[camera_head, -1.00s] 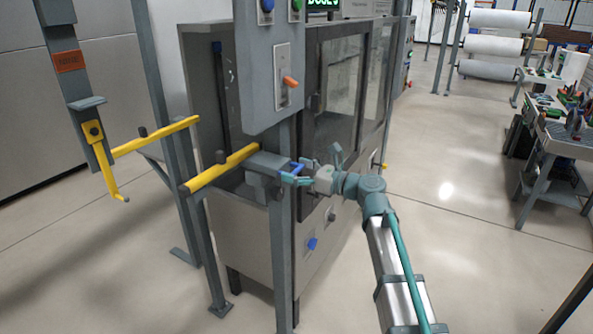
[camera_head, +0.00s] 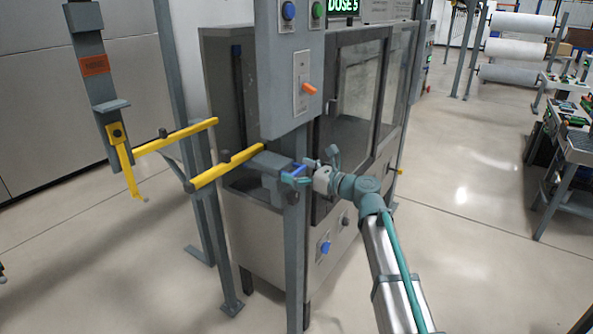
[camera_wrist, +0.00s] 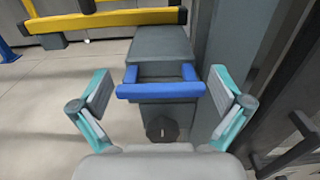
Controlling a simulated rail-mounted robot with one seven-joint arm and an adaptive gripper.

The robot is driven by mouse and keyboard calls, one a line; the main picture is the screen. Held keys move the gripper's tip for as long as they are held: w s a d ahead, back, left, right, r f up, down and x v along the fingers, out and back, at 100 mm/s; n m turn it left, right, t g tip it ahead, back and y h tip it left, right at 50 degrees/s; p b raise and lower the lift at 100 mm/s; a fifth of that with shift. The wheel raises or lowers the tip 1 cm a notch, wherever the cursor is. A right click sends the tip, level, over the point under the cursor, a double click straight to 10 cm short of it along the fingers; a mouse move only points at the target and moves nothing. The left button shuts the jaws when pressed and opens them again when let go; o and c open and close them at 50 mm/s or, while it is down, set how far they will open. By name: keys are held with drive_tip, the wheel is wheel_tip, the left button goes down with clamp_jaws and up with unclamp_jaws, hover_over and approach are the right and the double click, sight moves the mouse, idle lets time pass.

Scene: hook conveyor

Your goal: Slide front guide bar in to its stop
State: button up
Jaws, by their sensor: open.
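The yellow front guide bar (camera_head: 228,166) runs from a grey slide block (camera_head: 268,166) on the post out to the left. A blue U-shaped handle (camera_head: 296,170) stands on the block's right end. My gripper (camera_head: 309,173) is at that handle. In the wrist view the blue handle (camera_wrist: 160,91) lies between my two spread fingers, with a gap on each side. The grey block (camera_wrist: 162,45) is behind it, and a black knob (camera_wrist: 162,128) sits below it. The yellow bar (camera_wrist: 110,19) crosses the top of that view. My gripper is open and holds nothing.
A second yellow bar (camera_head: 177,135) lies behind. A hanging carrier (camera_head: 97,75) with a yellow hook (camera_head: 127,165) stands left of the bars. A control box with an orange switch (camera_head: 309,89) is above the block. The cabinet door (camera_head: 350,110) is close by.

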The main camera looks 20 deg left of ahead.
drive_tip(key=shift+d, duration=0.1)
drive_tip(key=s+d, duration=0.2)
drive_tip(key=d, duration=0.9)
drive_tip(key=shift+s+d, duration=0.2)
drive_tip(key=shift+d, duration=0.1)
